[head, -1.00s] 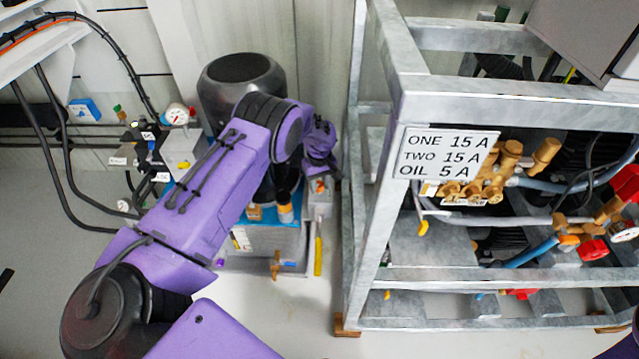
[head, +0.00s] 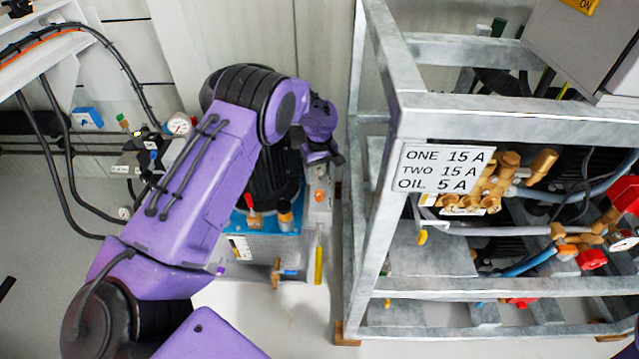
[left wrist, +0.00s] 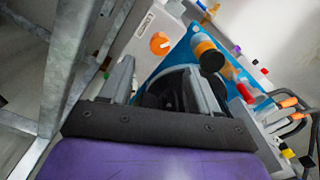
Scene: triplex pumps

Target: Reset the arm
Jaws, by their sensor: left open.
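My left arm, purple and black, comes in from the bottom left of the head view and reaches up and over toward the pump unit. My left gripper (head: 325,158) hangs at its end, just left of the grey metal frame. In the left wrist view the gripper (left wrist: 165,85) shows two fingers spread apart with nothing seen between them. Beyond them are a grey box with an orange knob (left wrist: 160,43) and a blue base (left wrist: 183,50). My right gripper is not in view.
The galvanised frame (head: 368,230) stands close on the right, with a sign (head: 443,166), brass fittings and red valves. A dark motor (head: 272,180) on a blue base is partly hidden by my arm. Black hoses (head: 58,165) hang at left. The pale floor (head: 300,325) is clear in front.

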